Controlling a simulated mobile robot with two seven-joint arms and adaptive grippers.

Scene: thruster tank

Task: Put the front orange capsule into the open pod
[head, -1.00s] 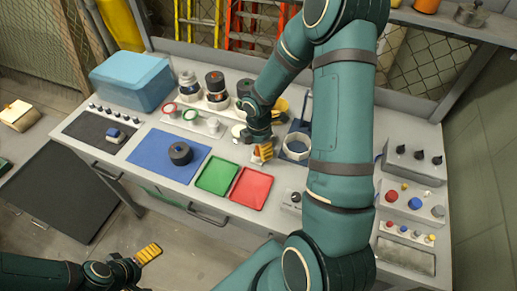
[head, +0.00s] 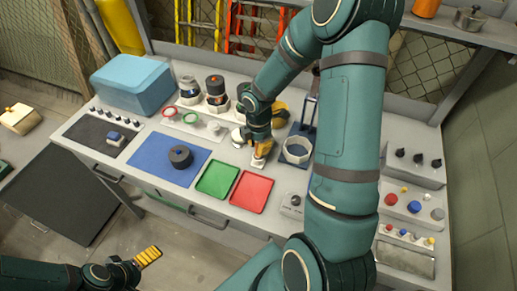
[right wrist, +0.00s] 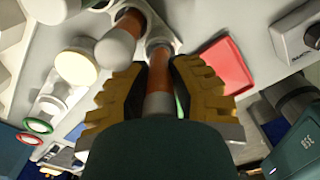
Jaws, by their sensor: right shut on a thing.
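My right gripper (head: 261,156) is low over the bench, behind the red tray. In the right wrist view its yellow-padded fingers (right wrist: 160,92) are shut on an orange capsule (right wrist: 159,73) with a pale end. A second orange capsule (right wrist: 130,22) with a white rounded end is beside it, outside the fingers. In the head view the held capsule is mostly hidden by the gripper. White holders with a red ring (head: 170,111) and a green ring (head: 191,116) stand left of the gripper. I cannot tell which is the open pod. My left gripper (head: 148,257) is at the lower left, away from the bench.
A green tray (head: 217,180) and a red tray (head: 251,192) lie at the bench's front. Control boxes (head: 412,207) fill the right side.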

